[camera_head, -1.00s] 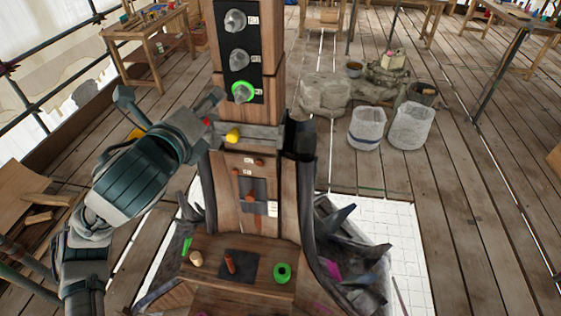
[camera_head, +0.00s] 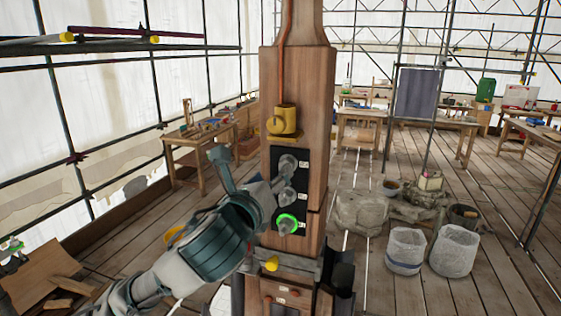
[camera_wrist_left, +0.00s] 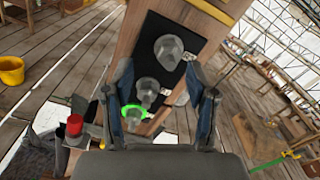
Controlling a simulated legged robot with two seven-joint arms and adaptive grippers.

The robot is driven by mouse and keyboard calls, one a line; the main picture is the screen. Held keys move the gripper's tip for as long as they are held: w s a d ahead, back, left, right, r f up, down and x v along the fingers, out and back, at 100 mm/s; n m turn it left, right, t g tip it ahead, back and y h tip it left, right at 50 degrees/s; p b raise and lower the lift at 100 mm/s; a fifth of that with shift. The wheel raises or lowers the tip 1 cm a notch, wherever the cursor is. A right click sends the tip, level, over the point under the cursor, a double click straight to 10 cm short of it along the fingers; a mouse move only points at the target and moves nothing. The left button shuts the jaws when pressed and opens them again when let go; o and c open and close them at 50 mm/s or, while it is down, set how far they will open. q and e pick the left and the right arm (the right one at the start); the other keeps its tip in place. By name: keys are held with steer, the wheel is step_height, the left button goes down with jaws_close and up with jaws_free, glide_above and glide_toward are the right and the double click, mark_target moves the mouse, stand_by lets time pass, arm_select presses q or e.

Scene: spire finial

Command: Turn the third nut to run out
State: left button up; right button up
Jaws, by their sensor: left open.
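Three grey nuts sit in a column on a black panel (camera_head: 303,209) on the wooden spire's face. The top nut (camera_head: 288,164), the middle nut (camera_head: 286,196) and the bottom nut (camera_head: 287,223) all show; a bright green ring surrounds the bottom one. My left gripper (camera_head: 277,187) is open and empty, close to the panel at its left. In the left wrist view the gripper (camera_wrist_left: 160,75) frames the middle nut (camera_wrist_left: 147,90) between its fingers; contact cannot be told. The top nut (camera_wrist_left: 168,50) lies beyond the fingertips. The right gripper is out of view.
A yellow fitting (camera_head: 283,122) with an orange cable is above the panel. A yellow knob (camera_head: 272,264) and grey bracket are below it. White sacks (camera_head: 405,250) and stone blocks (camera_head: 360,212) stand on the floor at right. A workbench (camera_head: 200,145) stands behind at left.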

mark_target(279, 167)
arm_select(q)
steer(key=x, duration=0.3)
steer(key=shift+p, duration=0.4)
steer(key=w+d, duration=0.2)
steer(key=d, duration=0.1)
steer(key=shift+d+f, duration=0.1)
steer(key=shift+s+a, duration=0.1)
steer(key=shift+a, duration=0.7)
jaws_close()
steer(key=shift+d, duration=0.15)
